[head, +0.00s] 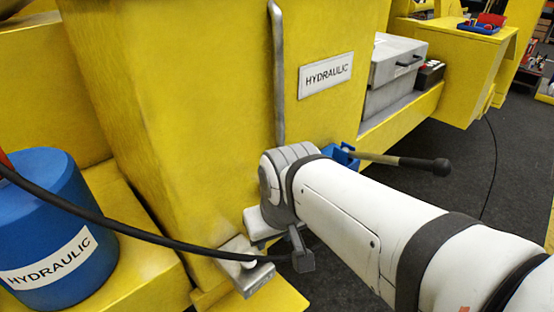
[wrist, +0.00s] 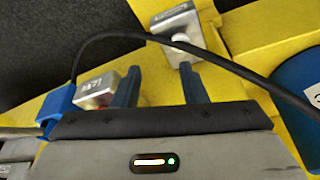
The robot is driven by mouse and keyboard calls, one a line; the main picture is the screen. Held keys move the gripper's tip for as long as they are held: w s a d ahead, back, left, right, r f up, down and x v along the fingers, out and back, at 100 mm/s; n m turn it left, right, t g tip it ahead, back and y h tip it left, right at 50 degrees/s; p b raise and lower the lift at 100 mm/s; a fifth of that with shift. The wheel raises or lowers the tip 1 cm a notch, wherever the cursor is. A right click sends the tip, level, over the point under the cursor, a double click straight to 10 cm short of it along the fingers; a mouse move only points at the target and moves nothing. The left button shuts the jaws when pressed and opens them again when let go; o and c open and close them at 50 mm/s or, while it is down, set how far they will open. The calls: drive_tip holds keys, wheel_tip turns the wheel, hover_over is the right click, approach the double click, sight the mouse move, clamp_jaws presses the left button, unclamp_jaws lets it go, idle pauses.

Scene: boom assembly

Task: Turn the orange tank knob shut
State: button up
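A blue tank (head: 50,225) with a HYDRAULIC label stands at the left of the head view. An orange-red part, probably the knob (head: 4,163), shows at the left picture edge above the tank; most of it is out of frame. The tank's blue side also shows at the right edge of the wrist view (wrist: 297,90), without the knob. My gripper (wrist: 158,68) has its two blue-grey fingers apart, with nothing held between them. It is to the right of the tank, apart from it. In the head view my arm largely hides it.
A black hose (head: 130,232) runs from the tank area past my gripper; it crosses beyond the fingers in the wrist view. Metal blocks (wrist: 178,25) (wrist: 97,90) sit on the yellow frame. A yellow column (head: 200,120) and a black-tipped lever (head: 410,162) stand near my arm.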

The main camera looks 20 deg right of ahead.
drive_tip(key=shift+o, duration=0.8)
drive_tip(key=shift+w+r, duration=0.2)
drive_tip(key=shift+w, duration=0.1)
drive_tip(key=o, duration=0.4)
drive_tip(key=w+d+r, duration=0.1)
drive_tip(key=w, duration=0.1)
drive_tip(key=w+d+r+m+g, duration=0.1)
drive_tip(key=w+d+r+m, duration=0.1)
drive_tip(key=w+d, duration=0.1)
drive_tip(key=shift+w+r, duration=0.2)
drive_tip(key=shift+w, duration=0.1)
drive_tip(key=shift+o, duration=0.2)
drive_tip(key=w+d+r+m, duration=0.1)
drive_tip(key=w+d, duration=0.1)
drive_tip(key=w+d+r+m+g, duration=0.1)
drive_tip(key=w+d, duration=0.1)
drive_tip(key=d, duration=0.1)
drive_tip(key=w+d+g, duration=0.1)
drive_tip(key=w+d, duration=0.2)
drive_tip(key=shift+r+m, duration=0.4)
drive_tip(key=shift+f, duration=3.8)
